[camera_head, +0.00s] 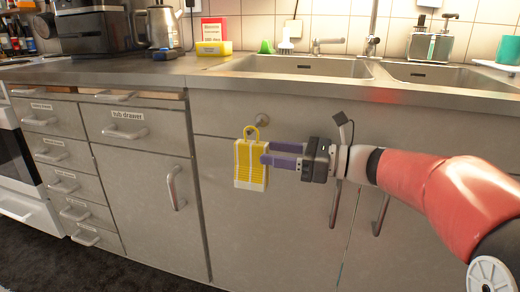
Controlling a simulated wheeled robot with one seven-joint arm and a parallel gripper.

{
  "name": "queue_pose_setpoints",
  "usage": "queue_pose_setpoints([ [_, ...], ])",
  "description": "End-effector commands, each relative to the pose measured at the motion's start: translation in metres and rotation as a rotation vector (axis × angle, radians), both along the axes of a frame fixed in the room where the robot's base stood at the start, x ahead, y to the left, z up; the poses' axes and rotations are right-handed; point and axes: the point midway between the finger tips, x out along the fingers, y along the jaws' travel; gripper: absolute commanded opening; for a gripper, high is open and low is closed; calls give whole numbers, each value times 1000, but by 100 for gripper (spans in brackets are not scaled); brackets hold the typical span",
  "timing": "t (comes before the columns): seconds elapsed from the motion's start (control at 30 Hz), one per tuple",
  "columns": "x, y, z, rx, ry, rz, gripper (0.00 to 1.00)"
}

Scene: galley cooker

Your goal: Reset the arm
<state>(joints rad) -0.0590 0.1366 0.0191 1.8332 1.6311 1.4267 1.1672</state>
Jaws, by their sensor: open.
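My gripper (268,153) has purple fingers and reaches in from the right in front of the cabinet under the sink. Its fingers are apart. Their tips are at the right edge of a yellow and white slotted item (249,172). I cannot tell whether they touch it. The item's yellow loop is up by a round knob (262,120) on the cabinet front, and it appears to hang there. My red arm stretches from the right edge of the view to the gripper.
A counter (240,78) with a double sink (296,66) runs above the gripper. Cabinet doors with bar handles (176,188) stand behind and below it. Drawers are at left, with the top ones (118,95) appearing slightly open. A kettle (163,25) and coffee machine (88,27) stand on the counter.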

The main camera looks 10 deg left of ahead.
Motion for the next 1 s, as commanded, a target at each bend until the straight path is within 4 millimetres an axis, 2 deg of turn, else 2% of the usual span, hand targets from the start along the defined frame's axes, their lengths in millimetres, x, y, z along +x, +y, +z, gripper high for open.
queue_pose_setpoints([
  [0.03, 0, -8, 0, 0, 0, -4, 50],
  [0.17, -2, -20, 0, -3, -3, -2, 50],
  [0.27, -13, -24, 0, -59, -49, 3, 50],
  [0.37, -42, -30, -7, -210, -174, 21, 50],
  [0.47, -82, -45, -23, -450, -384, 68, 50],
  [0.57, -123, -74, -44, -719, -629, 162, 50],
  [0.7, -169, -129, -69, -1079, -972, 365, 50],
  [0.8, -192, -169, -79, -1299, -1187, 548, 50],
  [0.9, -207, -201, -83, -1465, -1347, 728, 50],
  [1.0, -216, -223, -84, -1570, -1449, 870, 50],
])
